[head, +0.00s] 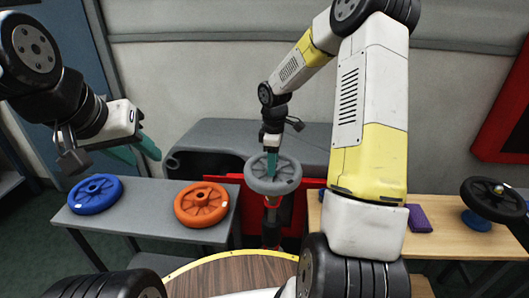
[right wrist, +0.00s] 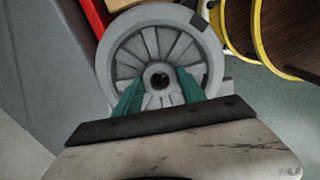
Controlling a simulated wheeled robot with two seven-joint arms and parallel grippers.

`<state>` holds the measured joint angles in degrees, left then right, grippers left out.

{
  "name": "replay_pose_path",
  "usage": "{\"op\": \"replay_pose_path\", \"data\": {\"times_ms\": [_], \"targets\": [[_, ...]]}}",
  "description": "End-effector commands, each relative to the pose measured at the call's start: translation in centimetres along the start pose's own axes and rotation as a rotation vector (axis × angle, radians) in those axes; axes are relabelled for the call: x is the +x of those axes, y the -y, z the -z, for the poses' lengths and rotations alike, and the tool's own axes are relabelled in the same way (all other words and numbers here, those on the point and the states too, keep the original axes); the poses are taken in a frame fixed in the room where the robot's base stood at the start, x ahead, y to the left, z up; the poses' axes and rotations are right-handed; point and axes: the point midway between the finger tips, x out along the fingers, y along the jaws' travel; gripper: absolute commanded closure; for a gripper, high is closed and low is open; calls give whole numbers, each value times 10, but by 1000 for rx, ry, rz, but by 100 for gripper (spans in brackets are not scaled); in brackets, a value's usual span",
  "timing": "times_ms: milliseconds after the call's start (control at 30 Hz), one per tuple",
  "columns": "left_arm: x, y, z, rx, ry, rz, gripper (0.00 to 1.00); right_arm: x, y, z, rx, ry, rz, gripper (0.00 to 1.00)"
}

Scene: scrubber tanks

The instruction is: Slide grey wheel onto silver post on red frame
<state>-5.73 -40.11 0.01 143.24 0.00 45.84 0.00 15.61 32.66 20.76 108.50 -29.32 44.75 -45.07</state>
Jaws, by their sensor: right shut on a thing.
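The grey wheel (head: 288,174) is held roughly flat by my right gripper (head: 271,172), whose teal fingers are shut on it near its hub. In the right wrist view the spoked grey wheel (right wrist: 111,62) shows its dark centre hole just beyond the fingertips (right wrist: 160,84). Below the wheel in the head view is a silver post (head: 272,202) with red parts, in front of the red frame (head: 306,192). The wheel hides the post's top, so I cannot tell whether the post is in the hole. My left gripper (head: 136,152) is open and empty above the left table.
A blue wheel (head: 96,193) and an orange wheel (head: 202,204) lie on the grey table (head: 150,192) at left. A round wooden top (head: 230,274) is in front.

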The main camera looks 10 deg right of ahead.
Motion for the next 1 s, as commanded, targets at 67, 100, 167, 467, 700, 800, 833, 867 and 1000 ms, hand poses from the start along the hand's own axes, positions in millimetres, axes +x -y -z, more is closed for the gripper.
{"op": "replay_pose_path", "data": {"times_ms": [67, 100, 167, 467, 700, 800, 833, 867, 1000], "targets": [[0, 0, 0, 0, 0, 0, 64, 1, 0, 0, -1, 0, -1, 100], [0, 0, 0, 0, 0, 0, 64, 2, 0, 0, -1, 0, -1, 100], [0, 0, 0, 0, 0, 0, 64, 2, 0, 0, 0, 0, -1, 100], [0, 0, 0, 0, 0, 0, 64, 2, 0, 0, 0, -1, -1, 100], [0, 0, 0, 0, 0, 0, 64, 8, 0, 0, 0, 0, 0, 100], [0, 0, 0, 0, 0, 0, 64, 11, 0, 1, 0, -1, -1, 100], [0, 0, 0, 0, 0, 0, 64, 12, 0, 1, 0, -1, -1, 100], [0, 0, 0, 0, 0, 0, 64, 12, 0, 1, 0, -1, -1, 100], [0, 0, 0, 0, 0, 0, 64, 13, 0, 1, 0, -1, -1, 100]]}}
